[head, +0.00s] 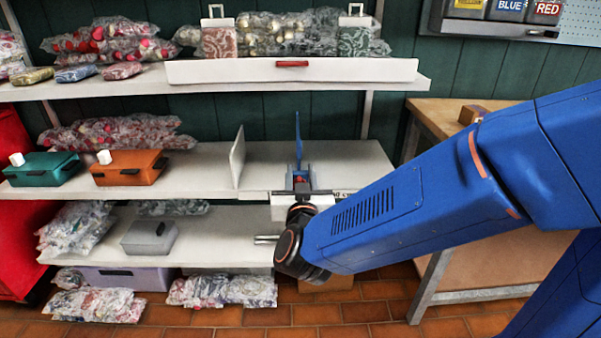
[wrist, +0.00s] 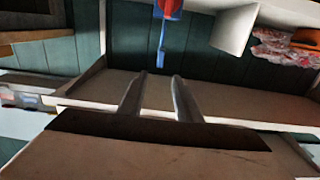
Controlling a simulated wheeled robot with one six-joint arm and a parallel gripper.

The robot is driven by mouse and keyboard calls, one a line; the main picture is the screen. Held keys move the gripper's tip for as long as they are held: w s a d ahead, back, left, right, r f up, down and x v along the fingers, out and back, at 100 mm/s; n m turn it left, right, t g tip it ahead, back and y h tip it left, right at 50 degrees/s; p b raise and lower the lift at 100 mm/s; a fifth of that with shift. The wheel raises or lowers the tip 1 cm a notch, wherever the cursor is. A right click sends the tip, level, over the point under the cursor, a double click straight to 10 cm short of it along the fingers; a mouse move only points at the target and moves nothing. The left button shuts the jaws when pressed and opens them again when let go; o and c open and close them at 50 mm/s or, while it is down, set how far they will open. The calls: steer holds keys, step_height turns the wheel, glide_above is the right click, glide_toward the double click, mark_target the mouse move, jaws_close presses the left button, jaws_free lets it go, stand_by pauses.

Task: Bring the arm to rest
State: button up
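My arm (head: 420,205) is blue and reaches in from the right of the head view, with its dark wrist (head: 292,246) in front of the middle shelf. My gripper (head: 301,186) points toward the shelf, near a blue upright piece (head: 297,135) with a blue base and a red part. In the wrist view the two grey fingers of my gripper (wrist: 159,76) are apart, with nothing seen between them. The blue piece (wrist: 162,42) shows beyond the fingertips there, apart from them. The arm partly hides the lower shelf and workbench.
The middle shelf (head: 215,180) holds a white divider (head: 238,157), an orange box (head: 128,170) and a green box (head: 40,170). The upper shelf (head: 120,86) carries bagged goods and a long white drawer front (head: 230,72). A wooden workbench (head: 437,112) stands right, behind my arm.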

steer(key=s+d+f+g, duration=0.3)
steer(key=s+d+g, duration=0.3)
steer(key=s+d, duration=0.6)
steer(key=s+d+f+g, duration=0.3)
steer(key=s+d+g, duration=0.4)
steer(key=s+d, duration=0.5)
steer(key=shift+s+d+f+y, duration=0.3)
steer(key=shift+f, duration=0.1)
